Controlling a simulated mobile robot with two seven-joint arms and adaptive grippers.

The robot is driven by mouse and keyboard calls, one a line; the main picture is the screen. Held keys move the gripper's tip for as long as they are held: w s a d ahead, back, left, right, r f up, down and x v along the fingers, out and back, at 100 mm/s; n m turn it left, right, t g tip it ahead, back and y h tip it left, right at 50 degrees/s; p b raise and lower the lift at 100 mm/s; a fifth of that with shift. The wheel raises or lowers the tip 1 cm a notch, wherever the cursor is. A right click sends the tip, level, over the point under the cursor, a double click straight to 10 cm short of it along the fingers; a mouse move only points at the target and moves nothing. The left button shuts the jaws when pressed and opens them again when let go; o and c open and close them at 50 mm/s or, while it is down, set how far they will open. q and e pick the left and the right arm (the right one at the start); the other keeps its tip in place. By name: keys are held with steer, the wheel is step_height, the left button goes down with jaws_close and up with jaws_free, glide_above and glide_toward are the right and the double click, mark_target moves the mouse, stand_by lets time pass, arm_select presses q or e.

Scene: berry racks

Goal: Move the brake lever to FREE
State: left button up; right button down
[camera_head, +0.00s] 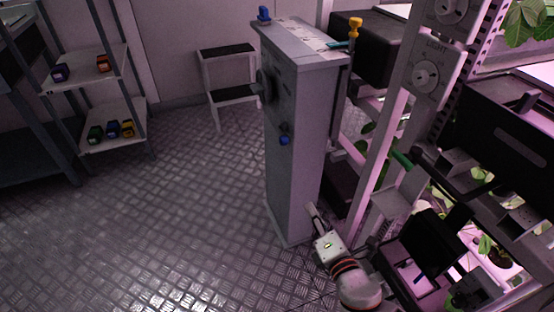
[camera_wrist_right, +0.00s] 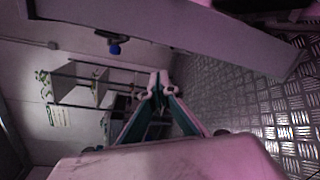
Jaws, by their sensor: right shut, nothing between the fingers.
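A tall grey cabinet (camera_head: 305,110) stands at the centre of the head view. It carries a blue knob (camera_head: 284,140) on its side, a blue knob (camera_head: 264,14) on top and a yellow-tipped lever (camera_head: 355,27) at its upper right edge. I cannot read a FREE mark or tell which of these is the brake lever. A blue knob on a dark mount (camera_wrist_right: 115,48) shows in the right wrist view, apart from the fingers. My right gripper (camera_head: 311,210) is low beside the cabinet's foot. Its fingertips (camera_wrist_right: 160,84) meet, shut and empty. My left gripper is out of view.
Berry racks (camera_head: 415,187) with dark boxes, a green handle (camera_head: 402,159) and plants crowd the right. A shelf (camera_head: 105,75) with small coloured items stands at the left and a step stool (camera_head: 230,90) at the back. The floor (camera_head: 180,210) between is clear.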

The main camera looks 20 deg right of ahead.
arm_select(q)
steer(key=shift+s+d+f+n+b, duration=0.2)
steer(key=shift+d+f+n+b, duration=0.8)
steer(key=shift+b, duration=2.85)
arm_select(e)
steer(key=w+a+n+t+y, duration=0.1)
steer(key=w+n+t, duration=0.3)
steer(key=w+n, duration=0.3)
steer(key=shift+w+a+n, duration=0.2)
steer(key=shift+a+n, duration=0.15)
steer(key=shift+n, duration=2.45)
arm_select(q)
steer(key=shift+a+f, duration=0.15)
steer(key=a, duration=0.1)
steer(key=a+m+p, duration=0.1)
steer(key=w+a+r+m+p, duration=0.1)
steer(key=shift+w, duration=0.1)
arm_select(e)
steer(key=w+r, duration=0.6)
steer(key=w, duration=0.3)
steer(key=shift+w, duration=0.4)
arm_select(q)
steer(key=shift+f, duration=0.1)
